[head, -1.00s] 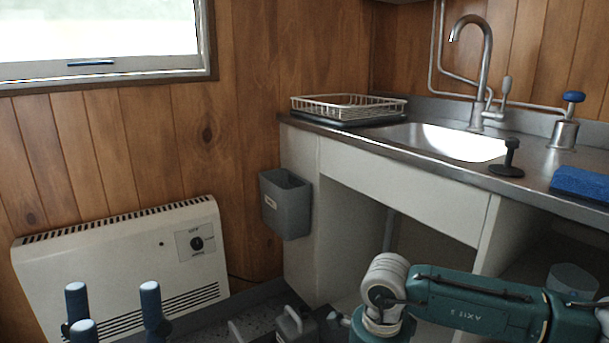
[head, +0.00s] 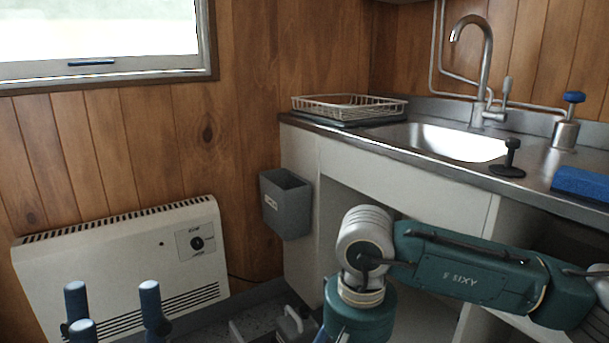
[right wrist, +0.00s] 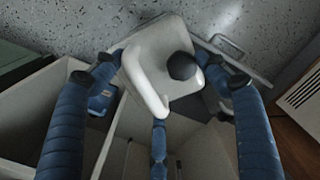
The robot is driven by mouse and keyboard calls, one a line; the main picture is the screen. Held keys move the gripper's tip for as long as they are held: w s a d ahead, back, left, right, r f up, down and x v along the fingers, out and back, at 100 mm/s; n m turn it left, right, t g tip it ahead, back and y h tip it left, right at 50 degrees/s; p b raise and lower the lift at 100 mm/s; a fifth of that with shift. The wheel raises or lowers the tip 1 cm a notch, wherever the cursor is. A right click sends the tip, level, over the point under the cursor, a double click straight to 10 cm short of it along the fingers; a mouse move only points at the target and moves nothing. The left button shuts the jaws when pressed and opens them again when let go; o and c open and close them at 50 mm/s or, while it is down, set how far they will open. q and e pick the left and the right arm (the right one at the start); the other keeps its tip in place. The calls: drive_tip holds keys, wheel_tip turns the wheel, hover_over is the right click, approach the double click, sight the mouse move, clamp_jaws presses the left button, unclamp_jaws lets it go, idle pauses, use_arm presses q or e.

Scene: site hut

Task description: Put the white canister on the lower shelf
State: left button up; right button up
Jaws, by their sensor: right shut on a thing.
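The white canister (right wrist: 160,65), with a black cap and a loop handle, is in the right wrist view. My right gripper (right wrist: 165,80) is shut on it, with blue fingers on both sides and one below. In the head view the canister and this gripper cannot be made out; my teal right arm is in front of the sink cabinet. My left gripper (head: 112,300) shows three blue fingertips spread apart and empty at the lower left. Pale panels and compartments (right wrist: 125,130) lie below the canister in the wrist view; I cannot tell which part is the lower shelf.
The sink counter (head: 420,160) carries a dish rack (head: 350,107), a black plunger-like tool (head: 510,160) and a blue sponge (head: 585,183). A grey bin (head: 287,205) hangs on the cabinet's side. A heater (head: 120,265) stands left. A grey handled object (head: 293,325) is on the floor.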

drive_tip(key=shift+s+a+r, duration=0.2)
drive_tip(key=shift+a, duration=0.15)
drive_tip(key=s+r, duration=0.5)
drive_tip(key=shift+s+r, duration=0.35)
drive_tip(key=shift+s, duration=0.05)
